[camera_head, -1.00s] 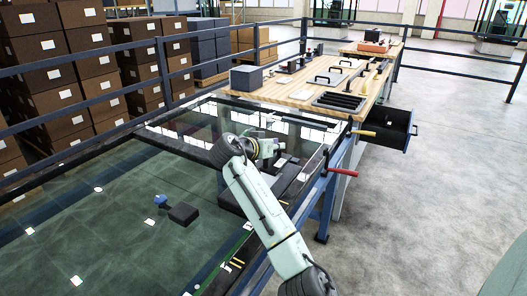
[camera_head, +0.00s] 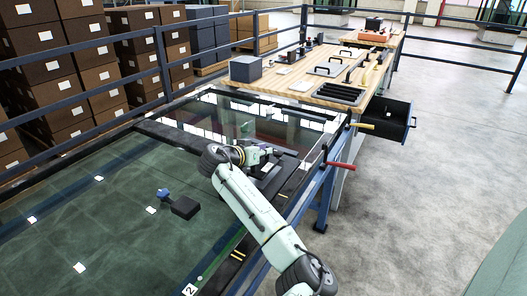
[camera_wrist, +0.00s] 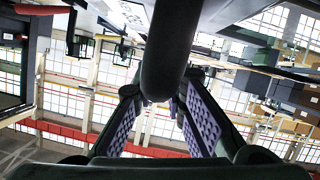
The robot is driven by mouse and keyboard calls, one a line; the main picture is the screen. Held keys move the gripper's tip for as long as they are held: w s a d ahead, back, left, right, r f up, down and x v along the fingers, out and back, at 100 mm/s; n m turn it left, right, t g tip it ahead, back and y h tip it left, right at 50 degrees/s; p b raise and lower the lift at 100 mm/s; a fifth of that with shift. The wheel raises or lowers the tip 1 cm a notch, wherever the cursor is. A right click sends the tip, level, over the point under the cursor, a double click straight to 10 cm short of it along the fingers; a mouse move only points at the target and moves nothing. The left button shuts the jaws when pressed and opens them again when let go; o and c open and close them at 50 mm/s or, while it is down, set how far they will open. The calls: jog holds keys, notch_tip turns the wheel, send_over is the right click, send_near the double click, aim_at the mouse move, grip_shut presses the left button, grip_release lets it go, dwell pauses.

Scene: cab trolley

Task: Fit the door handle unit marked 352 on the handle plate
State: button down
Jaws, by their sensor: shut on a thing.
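My gripper (camera_head: 268,156) is over the near right part of the glass-topped table. In the wrist view its two purple-padded fingers (camera_wrist: 163,104) are shut on a dark rounded bar (camera_wrist: 170,50), which looks like the grip of a handle unit. No mark 352 can be read on it. In the head view the held thing is small and mostly hidden by the gripper. A dark flat plate (camera_head: 276,183) lies below and beside the gripper; I cannot tell whether it is the handle plate, or whether the held thing touches it.
A wooden bench (camera_head: 300,88) at the back holds a grey box (camera_head: 245,68), several dark handles (camera_head: 330,68) and a black slotted tray (camera_head: 339,93). An open drawer (camera_head: 393,120) juts out right. A red lever (camera_head: 340,165) sticks out at the table edge. A dark block (camera_head: 185,207) stands left.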

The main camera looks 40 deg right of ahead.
jog(key=shift+f+b, duration=0.4)
jog(key=shift+f, duration=0.05)
jog(key=c, duration=1.6)
grip_release()
jog(key=shift+c, duration=0.2)
jog(key=shift+r+p, duration=0.3)
jog(key=shift+p, duration=0.05)
jog(key=b+v, duration=0.4)
jog(key=v, duration=0.8)
jog(key=shift+r, duration=0.3)
